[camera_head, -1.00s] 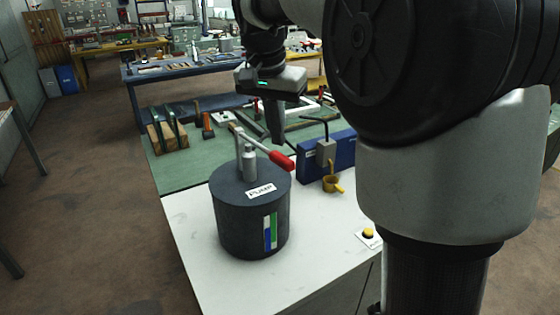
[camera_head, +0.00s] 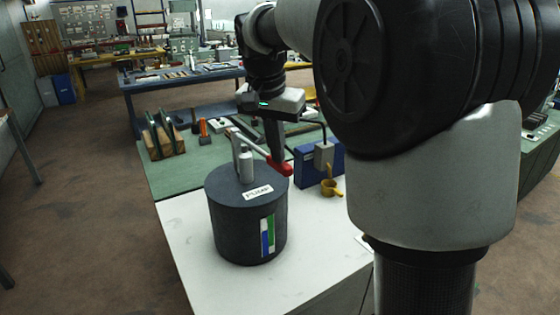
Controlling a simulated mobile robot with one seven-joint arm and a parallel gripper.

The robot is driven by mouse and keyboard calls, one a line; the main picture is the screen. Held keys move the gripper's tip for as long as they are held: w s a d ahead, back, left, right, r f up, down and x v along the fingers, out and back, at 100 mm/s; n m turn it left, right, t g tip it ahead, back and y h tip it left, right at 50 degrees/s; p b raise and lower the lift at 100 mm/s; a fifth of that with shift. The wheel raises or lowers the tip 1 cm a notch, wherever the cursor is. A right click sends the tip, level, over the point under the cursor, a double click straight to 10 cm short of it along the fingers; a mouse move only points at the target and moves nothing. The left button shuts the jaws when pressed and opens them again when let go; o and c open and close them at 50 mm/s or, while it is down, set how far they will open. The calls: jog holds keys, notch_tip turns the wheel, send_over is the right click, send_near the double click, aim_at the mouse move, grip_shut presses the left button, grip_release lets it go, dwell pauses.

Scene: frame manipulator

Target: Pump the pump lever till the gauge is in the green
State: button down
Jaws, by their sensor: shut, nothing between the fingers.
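The dark grey pump (camera_head: 248,222) stands upright on the white table top with a "PUMP" label. Its lever (camera_head: 248,146) slopes down to the right from a metal post to a red handle (camera_head: 279,168). The gauge (camera_head: 267,236) on its front is an upright strip, blue at the bottom left and white above. A green band runs beside it on the right. My gripper (camera_head: 275,152) is shut and empty, pointing down at the lever close to the red handle. I cannot tell whether it touches the lever.
A blue box (camera_head: 312,172) with a grey fitting and a yellow cup-like part (camera_head: 331,188) stand right of the pump. Clamps on wooden blocks (camera_head: 163,143) lie on the green mat behind. My arm covers the right side. White table in front of the pump is clear.

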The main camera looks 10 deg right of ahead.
aim_at(277, 165)
notch_tip(277, 165, down, 4)
jog(key=shift+r+b, duration=0.1)
jog(key=shift+b, duration=1)
jog(key=shift+s+a+r, duration=0.3)
jog(key=shift+s+a, duration=0.2)
jog(key=shift+s, duration=0.1)
jog(key=shift+s+a+r, duration=0.25)
jog(key=shift+s+a, duration=0.2)
jog(key=shift+s, duration=0.1)
jog(key=p+v, duration=0.2)
jog(key=v, duration=1.5)
jog(key=shift+r, duration=0.2)
jog(key=shift+s, duration=0.1)
